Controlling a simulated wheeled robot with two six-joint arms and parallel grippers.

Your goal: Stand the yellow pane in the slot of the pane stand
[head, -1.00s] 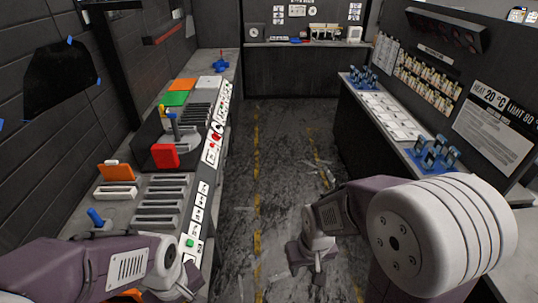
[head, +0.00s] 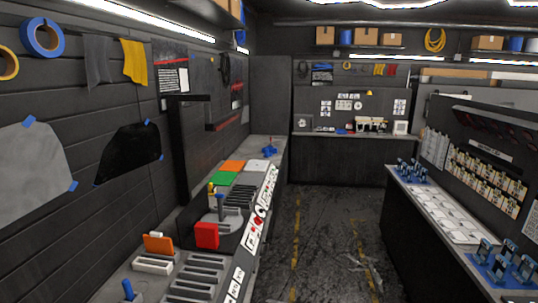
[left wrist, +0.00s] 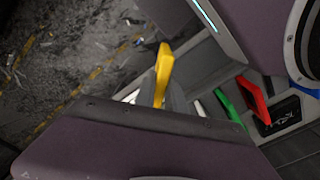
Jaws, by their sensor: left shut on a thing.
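The yellow pane (left wrist: 164,68) shows in the left wrist view, near the upper middle, with its edge turned to me. My left gripper (left wrist: 163,98) is shut on it; its fingers are mostly hidden behind the large mauve part in front. In the head view, a pale slotted stand (head: 152,265) is at the lower left, with an orange pane (head: 158,243) upright at it. Grey slotted racks (head: 198,272) lie to its right. I cannot tell which of these is the pane stand. My right gripper is in neither view.
A red panel (head: 206,235) stands farther along the left bench. Red (left wrist: 255,100) and green (left wrist: 228,104) pieces show in the left wrist view. A blue-handled item (head: 128,290) stands at the bench front.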

